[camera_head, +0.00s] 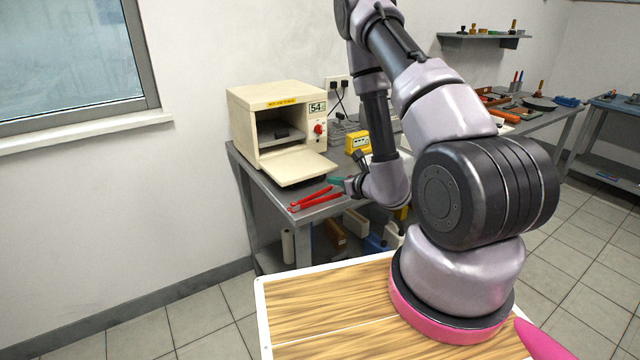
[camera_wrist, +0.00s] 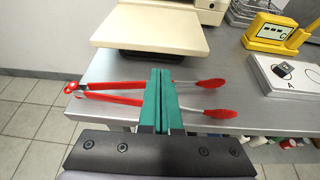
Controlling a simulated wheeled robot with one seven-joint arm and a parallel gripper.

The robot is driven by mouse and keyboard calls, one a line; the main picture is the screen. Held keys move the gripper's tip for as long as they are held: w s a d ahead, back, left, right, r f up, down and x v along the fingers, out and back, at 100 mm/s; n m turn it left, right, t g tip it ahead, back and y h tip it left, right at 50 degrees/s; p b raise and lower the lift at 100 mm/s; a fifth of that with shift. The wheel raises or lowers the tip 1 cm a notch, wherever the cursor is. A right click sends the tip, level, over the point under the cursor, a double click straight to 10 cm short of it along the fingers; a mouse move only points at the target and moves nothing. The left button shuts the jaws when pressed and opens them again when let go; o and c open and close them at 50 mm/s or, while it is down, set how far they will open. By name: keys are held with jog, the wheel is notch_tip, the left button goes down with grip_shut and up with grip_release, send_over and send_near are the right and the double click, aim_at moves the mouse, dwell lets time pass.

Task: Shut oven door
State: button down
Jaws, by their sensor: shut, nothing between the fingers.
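The oven (camera_head: 275,118) is a small cream box at the left end of the metal bench. Its door (camera_head: 294,166) is hinged at the bottom and hangs open, lying about flat toward the front; the door also shows at the top of the wrist view (camera_wrist: 150,28). A dark shelf shows inside the oven. My gripper (camera_wrist: 160,78) has green fingers, shut with nothing between them. In the wrist view the fingers are in front of red-tipped tongs (camera_wrist: 210,83) and below the door's front edge in the picture, apart from the door. In the head view my gripper (camera_head: 338,181) is partly hidden by my arm.
The tongs (camera_head: 312,200) lie near the bench's front edge. A yellow meter (camera_wrist: 272,33) and a white box marked A (camera_wrist: 288,76) stand to the right. The metal bench (camera_head: 262,188) has boxes below. A window is at left.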

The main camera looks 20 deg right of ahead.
aim_at(321, 188)
jog(key=shift+d+f, duration=0.2)
jog(key=shift+f, duration=0.15)
jog(key=shift+w+a+f, duration=0.1)
jog(key=shift+w+f, duration=0.05)
jog(key=shift+w, duration=0.1)
jog(key=x, duration=0.9)
jog(key=shift+w, duration=0.1)
